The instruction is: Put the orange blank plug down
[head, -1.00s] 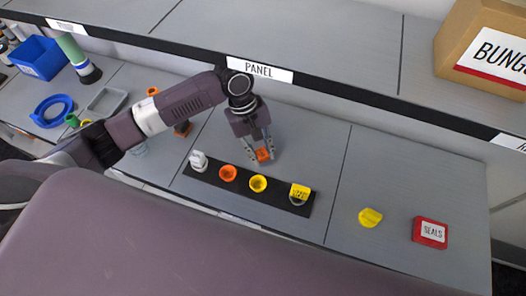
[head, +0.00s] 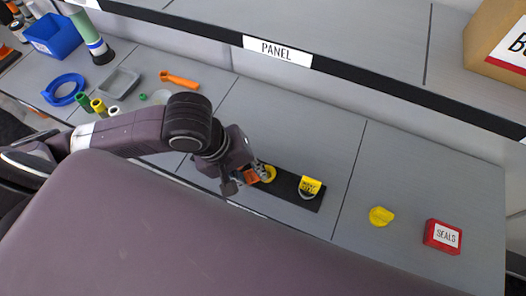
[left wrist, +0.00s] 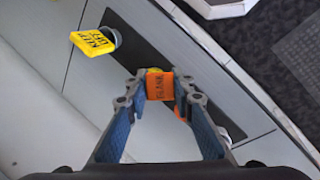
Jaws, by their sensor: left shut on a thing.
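The orange blank plug (head: 250,177) is between the fingers of my left gripper (head: 258,174), which is shut on it. In the left wrist view the orange plug (left wrist: 159,87) shows dark lettering and sits between the two fingertips (left wrist: 160,92). The gripper is over the black strip (head: 288,183), close to the yellow port (head: 268,174). In the left wrist view a bit of orange (left wrist: 181,112) shows behind the right finger. Whether the plug touches the strip cannot be told. My arm hides the strip's left part in the head view. My right gripper is not in view.
A yellow tagged piece (head: 311,186) stands at the strip's right end. A yellow cap (head: 381,216) and a red seals box (head: 443,237) lie further right. The bench behind the strip is clear.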

